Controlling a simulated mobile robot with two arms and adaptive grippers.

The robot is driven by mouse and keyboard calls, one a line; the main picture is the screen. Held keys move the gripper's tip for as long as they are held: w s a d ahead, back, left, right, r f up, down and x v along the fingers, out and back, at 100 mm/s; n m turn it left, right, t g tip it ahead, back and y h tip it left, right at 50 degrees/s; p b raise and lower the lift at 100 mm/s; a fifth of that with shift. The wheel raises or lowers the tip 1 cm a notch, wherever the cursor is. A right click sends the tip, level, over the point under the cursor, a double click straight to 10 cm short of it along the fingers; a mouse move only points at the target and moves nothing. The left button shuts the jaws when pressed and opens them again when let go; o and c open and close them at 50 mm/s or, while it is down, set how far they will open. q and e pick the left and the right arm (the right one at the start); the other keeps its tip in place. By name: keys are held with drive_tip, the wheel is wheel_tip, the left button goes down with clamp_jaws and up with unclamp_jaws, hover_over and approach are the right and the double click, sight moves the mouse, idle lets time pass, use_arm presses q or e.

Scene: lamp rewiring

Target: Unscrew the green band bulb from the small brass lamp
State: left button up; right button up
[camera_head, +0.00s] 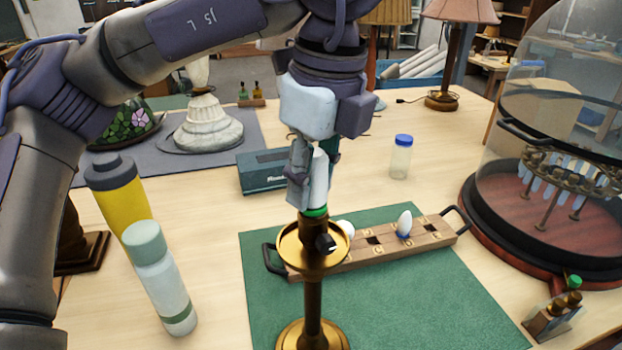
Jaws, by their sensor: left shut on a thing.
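The small brass lamp (313,300) stands upright on the green mat (437,300), with a round brass dish near its top and a dark knob at its socket. The green band bulb (319,190) is upright at the top of the lamp, a white body with a green band low down at the socket. Whether its base is still in the socket cannot be told. My left gripper (314,172) points down from above and is shut on the bulb, its fingers partly hiding it. My right gripper is not in view.
A wooden lettered rack (432,238) holding white bulbs lies behind the lamp. A glass dome (560,130) stands at right. A white bottle (160,280) and yellow bottle (118,190) stand at left. A blue-capped jar (401,160) and dark teal box (262,172) sit behind.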

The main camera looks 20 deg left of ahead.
use_arm(q)
drive_tip(key=n+b, duration=0.1)
drive_tip(key=n, duration=0.3)
drive_tip(key=shift+f+g, duration=0.15)
drive_tip(key=shift+g, duration=0.15)
drive_tip(key=n+b, duration=0.1)
drive_tip(key=b, duration=0.1)
drive_tip(key=n+b, duration=0.1)
drive_tip(key=b, duration=0.2)
drive_tip(key=shift+s+f+n, duration=0.1)
drive_tip(key=shift+f+n, duration=0.15)
drive_tip(key=shift+n, duration=0.05)
drive_tip(key=shift+r+b, duration=0.2)
drive_tip(key=shift+b, duration=0.35)
drive_tip(key=shift+r, duration=0.2)
drive_tip(key=o, duration=1.2)
drive_tip(key=shift+c, duration=0.2)
